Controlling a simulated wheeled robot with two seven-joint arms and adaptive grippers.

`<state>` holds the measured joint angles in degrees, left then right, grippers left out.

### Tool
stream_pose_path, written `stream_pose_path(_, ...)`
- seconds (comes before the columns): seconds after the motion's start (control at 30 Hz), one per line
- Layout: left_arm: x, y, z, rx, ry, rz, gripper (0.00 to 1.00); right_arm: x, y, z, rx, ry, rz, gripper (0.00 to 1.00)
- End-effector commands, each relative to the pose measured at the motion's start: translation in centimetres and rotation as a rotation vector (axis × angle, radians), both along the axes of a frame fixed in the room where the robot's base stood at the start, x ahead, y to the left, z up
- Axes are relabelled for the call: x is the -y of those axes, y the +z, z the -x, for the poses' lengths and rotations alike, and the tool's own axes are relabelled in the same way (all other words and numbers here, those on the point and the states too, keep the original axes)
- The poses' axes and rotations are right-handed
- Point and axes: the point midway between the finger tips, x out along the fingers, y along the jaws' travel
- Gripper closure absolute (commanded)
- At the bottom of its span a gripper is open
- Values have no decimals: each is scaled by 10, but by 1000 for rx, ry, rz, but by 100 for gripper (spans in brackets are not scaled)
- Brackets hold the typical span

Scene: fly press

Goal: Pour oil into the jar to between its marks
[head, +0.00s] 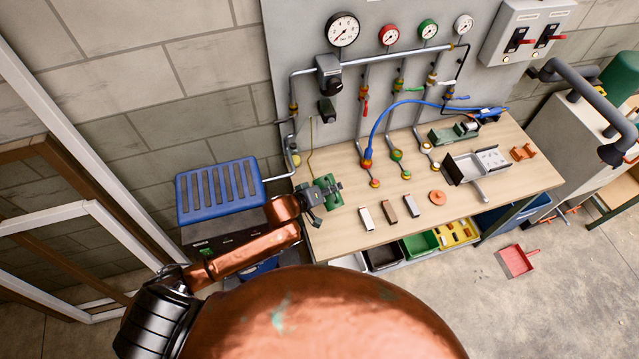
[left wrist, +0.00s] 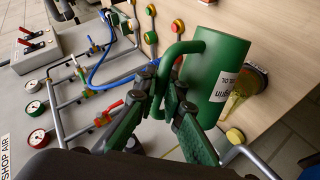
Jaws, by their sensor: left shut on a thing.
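My left gripper (left wrist: 165,95) is shut on this handle. In the head view my left gripper (head: 313,197) is at the bench's left end, with the green can (head: 332,192) just beyond it, small and partly covered. A clear yellowish vessel with a dark rim, perhaps the jar (left wrist: 243,88), shows partly behind the can in the left wrist view. Its marks and level cannot be made out. My right gripper is not in view.
The wooden bench (head: 345,235) carries several small blocks, an orange disc (head: 437,197) and a grey metal fixture (head: 478,166). A pipe panel (head: 300,40) with gauges and a blue hose (head: 380,125) stands behind. A blue ribbed box (head: 218,190) stands left of the bench.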

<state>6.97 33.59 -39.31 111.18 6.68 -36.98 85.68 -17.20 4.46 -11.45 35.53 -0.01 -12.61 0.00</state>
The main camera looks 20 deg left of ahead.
Motion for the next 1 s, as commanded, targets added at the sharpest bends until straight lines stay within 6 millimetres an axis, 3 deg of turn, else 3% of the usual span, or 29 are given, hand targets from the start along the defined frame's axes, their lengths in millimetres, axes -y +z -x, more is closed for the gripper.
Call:
stream_pose_path(0.07, 8, -6, 7, 40, 3, -35, 100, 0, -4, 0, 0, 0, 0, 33)
stream_pose_path(0.2, 14, -33, 16, 154, 8, -149, 100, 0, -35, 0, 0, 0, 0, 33)
stream_pose_path(0.33, 16, -42, 18, 232, 8, -227, 100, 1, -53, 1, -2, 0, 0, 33)
stream_pose_path(1.0, 16, -36, 18, 245, 5, -241, 100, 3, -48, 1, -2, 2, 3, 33)
